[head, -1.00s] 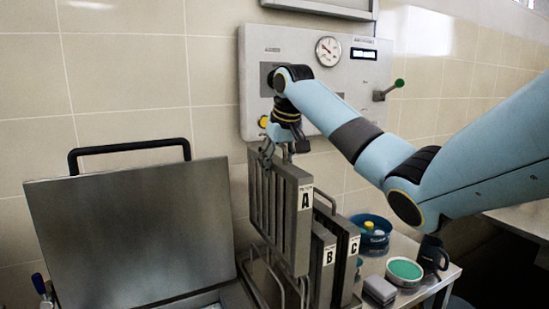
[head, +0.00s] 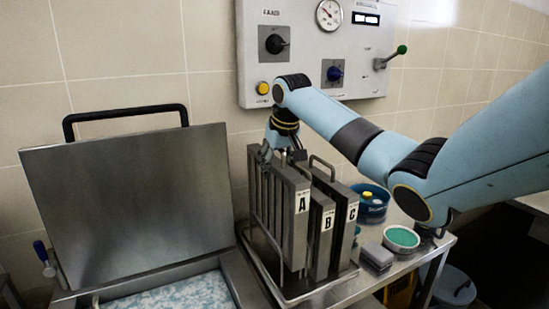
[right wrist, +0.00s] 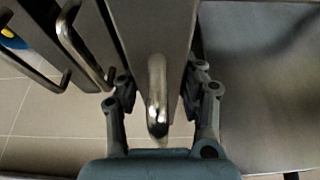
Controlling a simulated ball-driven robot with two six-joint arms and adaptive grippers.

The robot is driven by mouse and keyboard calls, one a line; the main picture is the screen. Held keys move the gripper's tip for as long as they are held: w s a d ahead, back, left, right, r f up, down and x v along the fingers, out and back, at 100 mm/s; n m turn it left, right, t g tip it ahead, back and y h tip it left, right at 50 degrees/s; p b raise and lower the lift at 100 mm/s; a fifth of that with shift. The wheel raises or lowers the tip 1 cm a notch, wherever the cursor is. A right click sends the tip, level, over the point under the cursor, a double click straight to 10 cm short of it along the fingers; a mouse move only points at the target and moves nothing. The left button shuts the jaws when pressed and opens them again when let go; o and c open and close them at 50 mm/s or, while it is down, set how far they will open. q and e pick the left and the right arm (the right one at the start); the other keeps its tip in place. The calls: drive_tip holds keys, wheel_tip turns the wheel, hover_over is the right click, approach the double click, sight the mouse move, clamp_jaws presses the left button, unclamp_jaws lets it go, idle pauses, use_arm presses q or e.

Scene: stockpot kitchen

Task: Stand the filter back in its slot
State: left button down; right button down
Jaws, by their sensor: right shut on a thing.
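The grey filter marked A (head: 296,235) is upright at the left side of the wire rack (head: 262,232), beside filters B (head: 321,250) and C (head: 345,235). My right gripper (head: 284,153) is above filter A, shut on its handle. In the right wrist view, the fingers of my right gripper (right wrist: 158,88) stand on both sides of filter A's handle (right wrist: 157,95). Filter A's lower end shows low within the rack; I cannot tell if it rests on the rack's base. My left gripper is not in view.
An open fryer lid (head: 130,215) stands at the left, over a vat (head: 180,295). A control panel (head: 310,50) is on the wall behind. A blue tin (head: 372,205), a green-topped dish (head: 402,238) and a grey block (head: 377,257) sit right of the rack.

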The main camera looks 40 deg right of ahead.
sight(284, 153)
drive_tip(key=shift+f+b, duration=0.75)
drive_tip(key=shift+f, duration=2.75)
drive_tip(key=c, duration=0.7)
unclamp_jaws()
drive_tip(key=shift+s+f, duration=0.1)
drive_tip(key=shift+f, duration=0.05)
drive_tip(key=v, duration=1.2)
